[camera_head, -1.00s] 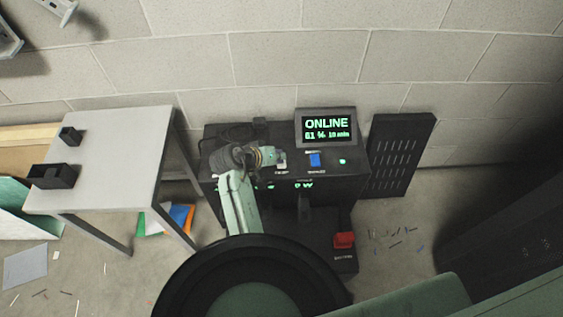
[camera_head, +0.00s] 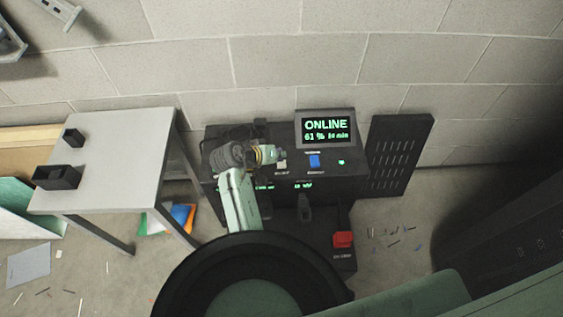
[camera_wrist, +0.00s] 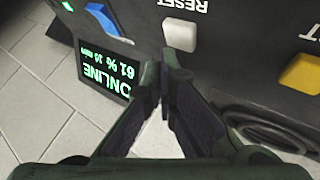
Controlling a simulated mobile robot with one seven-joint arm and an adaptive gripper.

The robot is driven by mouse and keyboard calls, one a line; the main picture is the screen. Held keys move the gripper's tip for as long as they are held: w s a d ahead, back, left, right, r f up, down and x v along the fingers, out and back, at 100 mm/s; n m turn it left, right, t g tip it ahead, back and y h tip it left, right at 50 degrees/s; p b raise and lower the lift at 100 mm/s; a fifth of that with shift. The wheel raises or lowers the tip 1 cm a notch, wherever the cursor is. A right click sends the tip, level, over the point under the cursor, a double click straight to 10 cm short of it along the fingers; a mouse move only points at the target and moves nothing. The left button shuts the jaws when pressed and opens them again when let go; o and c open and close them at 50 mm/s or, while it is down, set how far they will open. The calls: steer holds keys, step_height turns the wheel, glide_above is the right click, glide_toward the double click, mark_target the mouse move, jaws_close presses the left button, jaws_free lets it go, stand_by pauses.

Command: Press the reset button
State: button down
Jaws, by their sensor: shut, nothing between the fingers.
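The reset button is a pale, blocky button (camera_wrist: 180,35) under a label reading RESET in the wrist view, on the dark console (camera_head: 352,184). It sits just beyond my fingertips; whether they touch it I cannot tell. My gripper (camera_wrist: 168,72) is shut and empty, its two dark fingers together. In the head view my gripper (camera_head: 277,154) is over the console's top, left of the blue switch (camera_head: 314,161), and partly covers the controls there. The console's screen (camera_head: 326,128) reads ONLINE and 61 %.
A yellow button (camera_wrist: 301,74) lies right of the reset button in the wrist view, with a coiled black cable below it. A red control (camera_head: 343,239) stands low at the console's front. A grey table (camera_head: 110,150) with two black boxes stands to the left.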

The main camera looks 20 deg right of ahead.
step_height(320, 180, up, 5)
steer(key=p, duration=0.5)
steer(key=shift+r, duration=0.1)
stand_by(0.7)
